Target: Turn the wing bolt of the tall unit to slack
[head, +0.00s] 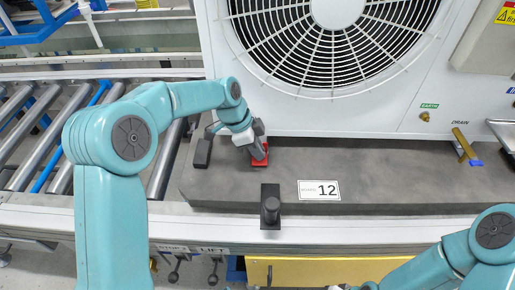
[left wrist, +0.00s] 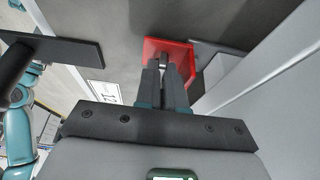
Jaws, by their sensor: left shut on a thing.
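The tall unit (head: 400,110) is a white cabinet with a large round fan grille, standing at the back of a dark grey slab. A red plate (head: 261,154) lies at the unit's lower left foot; it also shows in the left wrist view (left wrist: 152,50). My left gripper (head: 256,148) points down at this plate. In the left wrist view its fingers (left wrist: 166,72) are shut on a small grey metal part at the red plate, which I take for the wing bolt (left wrist: 163,62). The fingers hide most of it.
A black post (head: 270,208) on a plate stands at the slab's front edge, beside a "12" label (head: 319,190). A brass lever (head: 464,143) is at the right. A roller conveyor (head: 40,135) runs at the left. The slab's middle right is clear.

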